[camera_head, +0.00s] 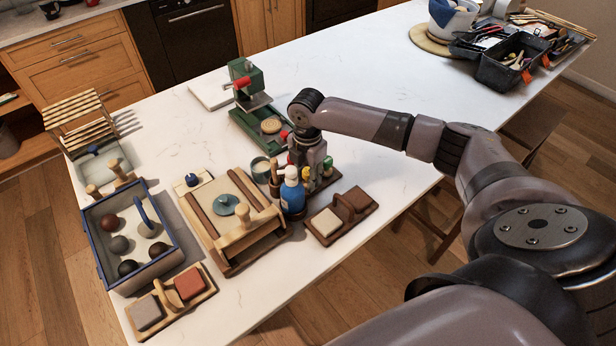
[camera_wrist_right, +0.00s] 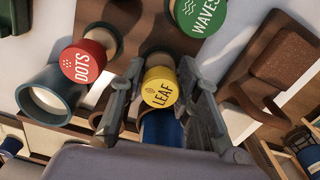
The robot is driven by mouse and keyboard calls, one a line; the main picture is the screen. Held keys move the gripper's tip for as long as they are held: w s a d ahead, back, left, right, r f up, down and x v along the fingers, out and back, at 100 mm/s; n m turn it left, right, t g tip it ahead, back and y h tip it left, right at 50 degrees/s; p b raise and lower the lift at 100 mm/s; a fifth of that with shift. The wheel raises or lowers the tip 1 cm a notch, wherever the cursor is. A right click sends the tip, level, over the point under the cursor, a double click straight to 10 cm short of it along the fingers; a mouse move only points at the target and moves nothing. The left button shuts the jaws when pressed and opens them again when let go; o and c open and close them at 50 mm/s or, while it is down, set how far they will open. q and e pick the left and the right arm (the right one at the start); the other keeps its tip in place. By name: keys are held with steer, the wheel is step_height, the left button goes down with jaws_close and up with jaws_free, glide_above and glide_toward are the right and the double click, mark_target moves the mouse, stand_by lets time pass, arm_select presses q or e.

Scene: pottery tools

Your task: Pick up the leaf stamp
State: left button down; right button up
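The leaf stamp (camera_wrist_right: 160,88) has a yellow top marked LEAF. In the wrist view it stands between the two fingers of my right gripper (camera_wrist_right: 161,72), which look spread, with narrow gaps beside the yellow top. In the head view my right gripper (camera_head: 309,160) points down over the stamp group, and a bit of the yellow stamp (camera_head: 306,173) shows below it. A red DOTS stamp (camera_wrist_right: 83,61) stands to the left and a green WAVES stamp (camera_wrist_right: 200,14) to the upper right in the wrist view. My left gripper is not in view.
A blue bottle (camera_head: 292,198) stands close to the right gripper. A brown block holder (camera_head: 343,216) lies right of it, a wooden slab roller (camera_head: 228,235) left, and a green press (camera_head: 246,92) behind.

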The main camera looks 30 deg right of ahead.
steer(key=c, duration=0.5)
steer(key=shift+c, duration=0.2)
steer(key=shift+r, duration=0.15)
